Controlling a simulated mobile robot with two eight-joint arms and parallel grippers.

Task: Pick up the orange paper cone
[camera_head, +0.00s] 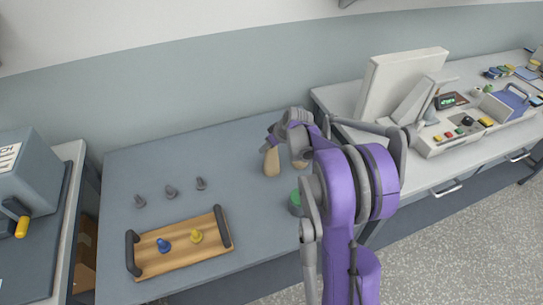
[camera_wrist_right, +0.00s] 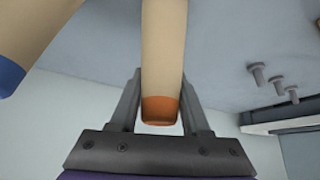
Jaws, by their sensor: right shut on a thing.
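The orange paper cone (camera_wrist_right: 161,108) is a tan tapered cone with an orange end. In the right wrist view it sits between the two fingers of my right gripper (camera_wrist_right: 162,80), which is shut on it. In the head view a tan cone (camera_head: 272,161) shows under my right gripper (camera_head: 268,145) toward the back of the grey table; its orange end is not visible there. I cannot tell whether its base touches the table. My left gripper is in neither view.
A second tan cone with a blue end (camera_wrist_right: 11,73) stands close beside, partly behind my arm in the head view. A green-topped item (camera_head: 295,203) is near my arm. A wooden tray (camera_head: 153,268) holds a blue bobbin (camera_head: 164,245) and a yellow bobbin (camera_head: 196,236). Three grey pegs (camera_head: 171,191) stand behind it.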

